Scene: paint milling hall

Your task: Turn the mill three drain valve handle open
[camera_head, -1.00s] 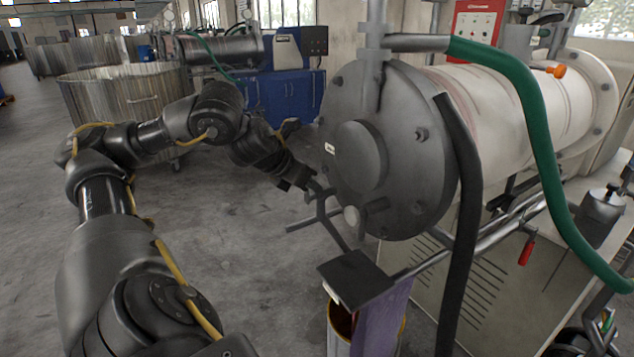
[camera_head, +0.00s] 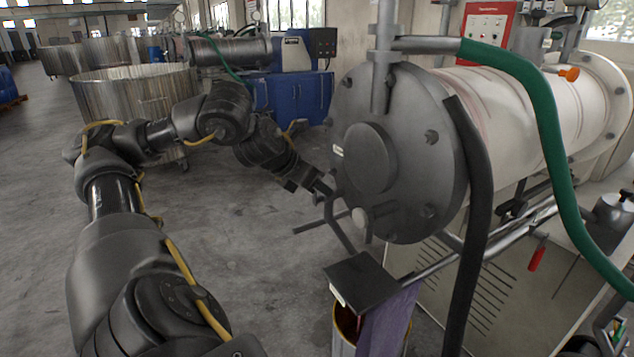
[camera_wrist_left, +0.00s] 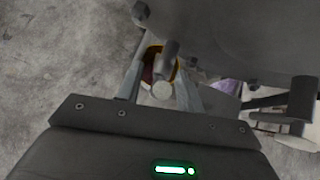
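The near mill (camera_head: 405,150) has a dark round end flange over a pale drum. A short stub with a pale round end (camera_head: 360,216) sits low on the flange; it may be the drain valve, but I cannot tell for certain. My left gripper (camera_head: 326,192) is at the flange's lower left edge. In the left wrist view its two fingers (camera_wrist_left: 161,70) are apart, with a grey stub with a pale round end (camera_wrist_left: 162,88) between them. Gaps show on both sides, so I see no grip. My right gripper is out of view.
A red handle (camera_head: 537,258) hangs from the pipe. A green hose (camera_head: 545,120) and a black hose (camera_head: 468,230) cross the mill.

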